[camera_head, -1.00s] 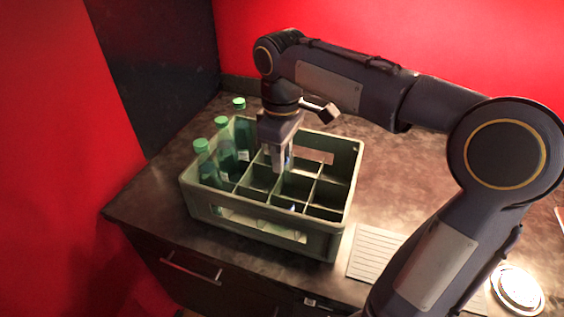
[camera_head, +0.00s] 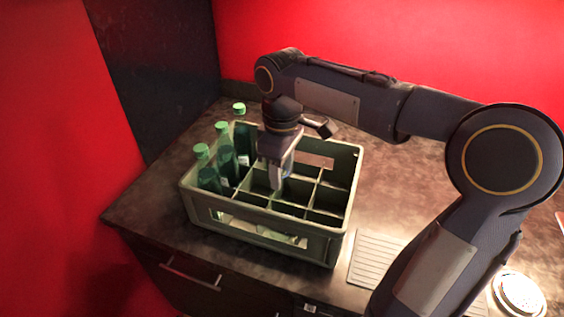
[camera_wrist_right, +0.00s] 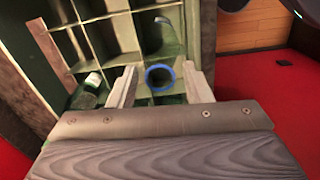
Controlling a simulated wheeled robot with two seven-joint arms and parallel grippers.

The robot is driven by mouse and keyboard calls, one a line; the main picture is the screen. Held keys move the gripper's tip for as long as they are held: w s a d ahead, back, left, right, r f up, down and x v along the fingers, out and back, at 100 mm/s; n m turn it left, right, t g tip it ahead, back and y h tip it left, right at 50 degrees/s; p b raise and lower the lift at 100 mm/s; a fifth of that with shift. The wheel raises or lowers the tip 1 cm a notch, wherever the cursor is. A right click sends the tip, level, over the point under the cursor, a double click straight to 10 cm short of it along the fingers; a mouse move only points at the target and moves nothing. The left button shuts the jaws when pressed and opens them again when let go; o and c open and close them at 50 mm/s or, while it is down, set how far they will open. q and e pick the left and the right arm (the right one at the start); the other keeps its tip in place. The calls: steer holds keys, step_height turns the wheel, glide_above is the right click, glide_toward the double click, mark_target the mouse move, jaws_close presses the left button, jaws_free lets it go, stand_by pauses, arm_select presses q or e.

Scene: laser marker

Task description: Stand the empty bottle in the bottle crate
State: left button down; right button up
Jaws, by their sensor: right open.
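The green bottle crate (camera_head: 327,243) stands on the counter, divided into compartments. My right gripper (camera_head: 276,185) points down into it, near its middle. In the right wrist view, the open mouth of the empty bottle, with a blue ring (camera_wrist_right: 160,76), lies between the fingers of my right gripper (camera_wrist_right: 162,82). The fingers are open, with a gap on each side of the ring. The bottle appears upright among the dividers; its base is hidden. In the head view the gripper mostly covers it. My left gripper is not in view.
Several green-capped bottles stand along the crate's left side, including a front one (camera_head: 202,151). Compartments on the crate's right side look empty. A dark wall panel rises behind left.

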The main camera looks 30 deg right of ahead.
step_height(320, 180, up, 12)
steer(key=p, duration=0.1)
steer(key=s+a+f+m+t+y, duration=0.2)
steer(key=s+f+m, duration=0.2)
steer(key=s+f, duration=0.4)
steer(key=s+a+f+m+t+y, duration=0.1)
steer(key=s+a+f+m+t, duration=0.1)
steer(key=s+f+m, duration=0.3)
steer(key=s+f+t, duration=0.1)
steer(key=s+f, duration=0.3)
steer(key=f, duration=0.1)
steer(key=shift+t+y, duration=0.3)
steer(key=shift+y, duration=0.1)
steer(key=shift+f, duration=0.1)
